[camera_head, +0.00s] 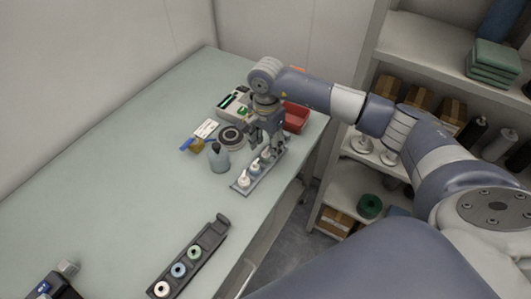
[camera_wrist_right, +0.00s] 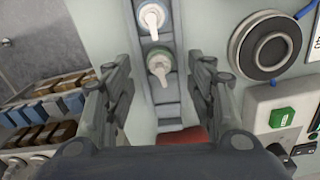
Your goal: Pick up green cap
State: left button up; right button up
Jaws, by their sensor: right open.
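A green-rimmed cap with a white nozzle (camera_wrist_right: 160,64) sits in a narrow grey tray (camera_wrist_right: 168,112). In the right wrist view it lies between the spread fingers of my right gripper (camera_wrist_right: 164,72), which is open and empty. A blue-rimmed cap with a white nozzle (camera_wrist_right: 152,16) is just beyond it in the same row. In the head view my right gripper (camera_head: 266,142) points down over the far end of this tray (camera_head: 240,188) and partly hides the caps there. My left gripper is not in view.
A dark holder (camera_head: 212,246) with white, blue and green rings lies in front.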

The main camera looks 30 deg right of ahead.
jog(key=shift+f, duration=1.2)
jog(key=c, duration=0.7)
jog(key=shift+r, duration=0.1)
jog(key=shift+c, duration=0.2)
